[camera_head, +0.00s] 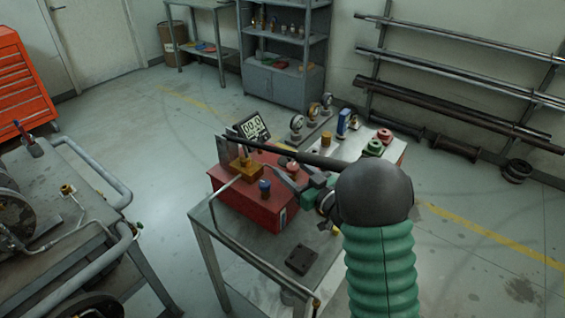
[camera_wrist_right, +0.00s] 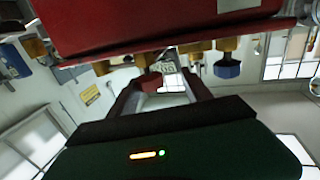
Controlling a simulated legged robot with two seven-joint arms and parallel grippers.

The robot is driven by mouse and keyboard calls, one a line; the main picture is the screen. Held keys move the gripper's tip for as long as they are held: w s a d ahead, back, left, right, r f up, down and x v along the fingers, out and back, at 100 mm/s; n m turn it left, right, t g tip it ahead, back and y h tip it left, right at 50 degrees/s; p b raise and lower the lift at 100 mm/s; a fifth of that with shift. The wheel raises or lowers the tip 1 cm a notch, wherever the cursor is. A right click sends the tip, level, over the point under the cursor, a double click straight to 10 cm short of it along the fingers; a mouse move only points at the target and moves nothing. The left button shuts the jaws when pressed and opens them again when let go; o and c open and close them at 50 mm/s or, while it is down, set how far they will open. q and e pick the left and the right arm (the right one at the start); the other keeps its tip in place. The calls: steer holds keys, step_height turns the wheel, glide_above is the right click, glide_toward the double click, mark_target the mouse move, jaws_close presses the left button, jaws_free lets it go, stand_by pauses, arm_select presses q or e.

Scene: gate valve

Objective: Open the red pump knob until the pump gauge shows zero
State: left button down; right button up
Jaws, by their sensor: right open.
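The pump is a red box (camera_head: 230,197) on a grey metal table, with a brass block (camera_head: 246,168) and a blue knob (camera_head: 265,187) on top. Its digital gauge (camera_head: 252,128) stands behind; the small digits look like 00.0. The red knob (camera_head: 292,166) is partly hidden by my right gripper (camera_head: 284,177), which is open at the box's right side. In the right wrist view the red knob (camera_wrist_right: 149,82) shows by the left finger of the gripper (camera_wrist_right: 163,88); I cannot tell whether they touch. The blue knob (camera_wrist_right: 228,66) is to the right there. My left gripper is out of view.
A long dark bar (camera_head: 275,150) crosses above the pump toward my right arm. Several gauges and a green handwheel (camera_head: 374,148) stand on the table behind. A black block (camera_head: 301,259) lies in front. A pipe-framed cart (camera_head: 75,215) stands left, with clear floor between.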

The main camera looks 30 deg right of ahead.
mark_target(289, 164)
steer(key=w, duration=0.4)
steer(key=shift+d+f, duration=0.2)
steer(key=shift+d, duration=0.15)
steer(key=shift+w+d+f, duration=0.1)
steer(key=shift+d+f, duration=0.1)
steer(key=shift+d, duration=0.3)
steer(key=shift+a+r, duration=0.2)
steer(key=shift+a, duration=0.2)
steer(key=shift+c, duration=0.6)
steer(key=shift+a, duration=0.35)
steer(key=c, duration=0.5)
steer(key=shift+c, duration=1.1)
steer(key=shift+d, duration=0.35)
jaws_close()
arm_select(q)
steer(key=shift+d, duration=0.45)
arm_select(e)
steer(key=shift+f, duration=0.1)
